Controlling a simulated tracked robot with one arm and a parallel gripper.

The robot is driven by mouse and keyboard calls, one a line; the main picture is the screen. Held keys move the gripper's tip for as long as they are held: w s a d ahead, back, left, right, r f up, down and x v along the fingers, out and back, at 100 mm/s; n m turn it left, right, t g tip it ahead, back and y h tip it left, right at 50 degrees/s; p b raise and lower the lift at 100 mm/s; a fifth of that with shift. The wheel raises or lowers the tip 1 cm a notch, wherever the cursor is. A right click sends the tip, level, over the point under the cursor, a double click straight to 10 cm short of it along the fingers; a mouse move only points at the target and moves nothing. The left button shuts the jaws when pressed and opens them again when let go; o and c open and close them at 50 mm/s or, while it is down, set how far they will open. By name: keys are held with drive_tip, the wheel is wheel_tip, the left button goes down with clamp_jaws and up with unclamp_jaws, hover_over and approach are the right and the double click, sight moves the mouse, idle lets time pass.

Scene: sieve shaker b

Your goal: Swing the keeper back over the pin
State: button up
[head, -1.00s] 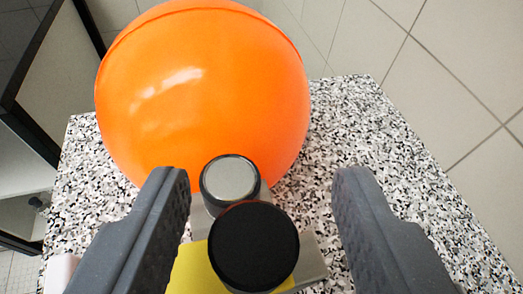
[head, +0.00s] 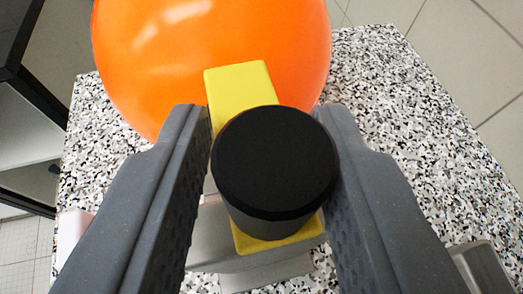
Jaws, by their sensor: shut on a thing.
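The keeper is a yellow bar (head: 240,85) with a round black knob (head: 274,162) standing on it. The bar runs from in front of the orange ball down under the knob to a short yellow end below it. My gripper (head: 272,150) has a grey finger on each side of the knob and is shut on it. The silver-topped pin is not visible now; the bar, knob or fingers hide it. I cannot tell whether the bar lies over the pin. A grey metal block (head: 225,240) shows beneath the keeper, partly covered by the left finger.
A large orange ball (head: 205,50) stands close behind the keeper. A grey metal part (head: 482,268) lies at the lower right, and a pale object (head: 72,232) shows at the left edge.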

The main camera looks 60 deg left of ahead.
drive_tip(key=shift+o, duration=0.5)
drive_tip(key=shift+w, duration=0.1)
drive_tip(key=shift+d+r, duration=0.1)
drive_tip(key=shift+d, duration=0.05)
drive_tip(key=shift+c, duration=1.2)
drive_tip(key=shift+s+m, duration=0.2)
drive_tip(key=shift+m, duration=0.1)
drive_tip(key=shift+a, duration=0.3)
drive_tip(key=shift+w+d, duration=0.25)
drive_tip(key=shift+o, duration=0.4)
drive_tip(key=shift+a, duration=0.15)
drive_tip(key=shift+o, duration=0.3)
drive_tip(key=shift+s+r, duration=0.15)
drive_tip(key=shift+r, duration=0.15)
drive_tip(key=shift+w+f, duration=0.1)
drive_tip(key=shift+w, duration=0.1)
drive_tip(key=shift+c, duration=0.5)
drive_tip(key=shift+o, duration=0.4)
drive_tip(key=shift+f, duration=0.1)
drive_tip(key=o, duration=0.7)
drive_tip(key=shift+s, duration=0.15)
drive_tip(key=shift+o, duration=0.8)
drive_tip(key=shift+s, duration=0.15)
drive_tip(key=shift+w+f, duration=0.25)
drive_tip(key=shift+w, duration=0.1)
drive_tip(key=shift+s+r, duration=0.1)
drive_tip(key=shift+r, duration=0.2)
